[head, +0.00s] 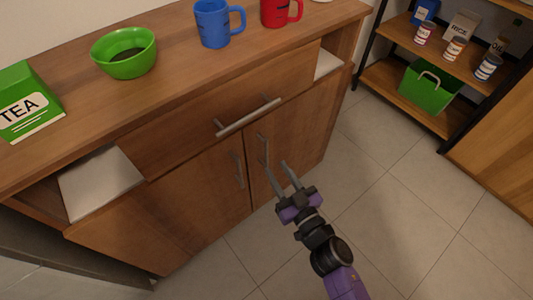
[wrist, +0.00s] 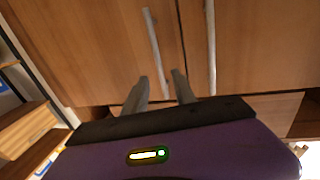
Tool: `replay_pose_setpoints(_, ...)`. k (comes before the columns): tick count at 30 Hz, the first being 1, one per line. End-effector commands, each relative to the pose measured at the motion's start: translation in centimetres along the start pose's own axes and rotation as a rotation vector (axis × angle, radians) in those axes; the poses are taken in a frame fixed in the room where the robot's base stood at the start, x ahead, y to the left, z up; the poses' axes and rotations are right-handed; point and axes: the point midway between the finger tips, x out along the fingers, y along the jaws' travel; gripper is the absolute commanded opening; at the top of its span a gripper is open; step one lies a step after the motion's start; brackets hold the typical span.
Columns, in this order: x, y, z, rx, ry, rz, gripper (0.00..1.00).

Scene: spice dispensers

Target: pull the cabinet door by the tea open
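The wooden cabinet has two shut lower doors. The green tea box (head: 27,103) stands on its top at the left. The left door (head: 190,205), on the tea side, has an upright bar handle (head: 237,170); in the wrist view this appears to be the right-hand bar (wrist: 211,45). The right door (head: 296,130) has its own bar handle (head: 263,148), the left-hand bar in the wrist view (wrist: 156,50). My gripper (head: 274,164) is open and empty in front of the right door. In the wrist view its fingers (wrist: 160,77) straddle the line of that door's handle; contact is unclear.
A shut drawer with a bar handle (head: 248,116) sits above the doors. A green bowl (head: 124,53), blue mug (head: 214,24) and red mug (head: 277,11) stand on top. A shelf with jars (head: 454,48) and a green bin (head: 428,90) is at right. The tiled floor is clear.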

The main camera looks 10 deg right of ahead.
Motion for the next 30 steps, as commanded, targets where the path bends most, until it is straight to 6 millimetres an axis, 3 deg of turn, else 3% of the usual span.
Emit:
replay_pose_setpoints(15, 6.8, 0.0, 0.0, 0.003, 0.002, 0.000, 0.32)
replay_pose_setpoints(27, 7.5, 0.0, 0.0, 0.003, 0.000, 0.001, 0.32)
replay_pose_setpoints(30, 7.5, 0.0, 0.0, 0.003, 0.000, 0.001, 0.13)
